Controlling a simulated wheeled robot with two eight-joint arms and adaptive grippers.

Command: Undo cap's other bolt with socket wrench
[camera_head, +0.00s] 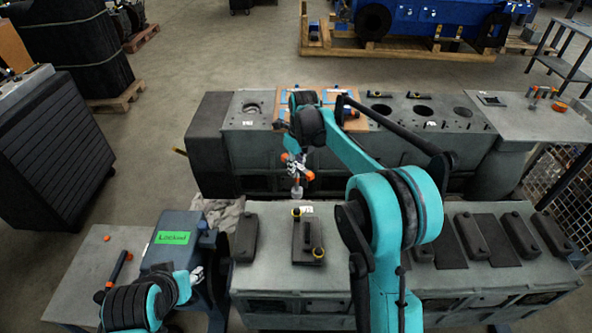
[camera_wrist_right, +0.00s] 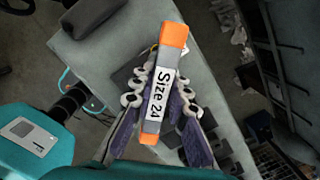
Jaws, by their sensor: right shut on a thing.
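My right gripper (camera_head: 294,164) is shut on the socket wrench (camera_wrist_right: 162,92), a grey and orange tool labelled "Size 24". In the right wrist view the fingers (camera_wrist_right: 160,100) close on both sides of it. In the head view the wrench's orange part (camera_head: 309,176) shows beside the fingers, above the near engine block. The cap (camera_head: 306,238) is a dark block on that engine's top, with two black-and-yellow bolts, one at the far end (camera_head: 296,212) and one at the near end (camera_head: 318,253). The wrench appears apart from both. My left gripper (camera_head: 196,274) is at lower left; its fingers are unclear.
The near engine block (camera_head: 270,278) carries several dark covers (camera_head: 471,236) to the right. A "Locked" sign (camera_head: 173,237) marks the blue-grey unit at left. An orange-and-black tool (camera_head: 118,268) lies on the left table. Another long engine block (camera_head: 245,122) stands behind.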

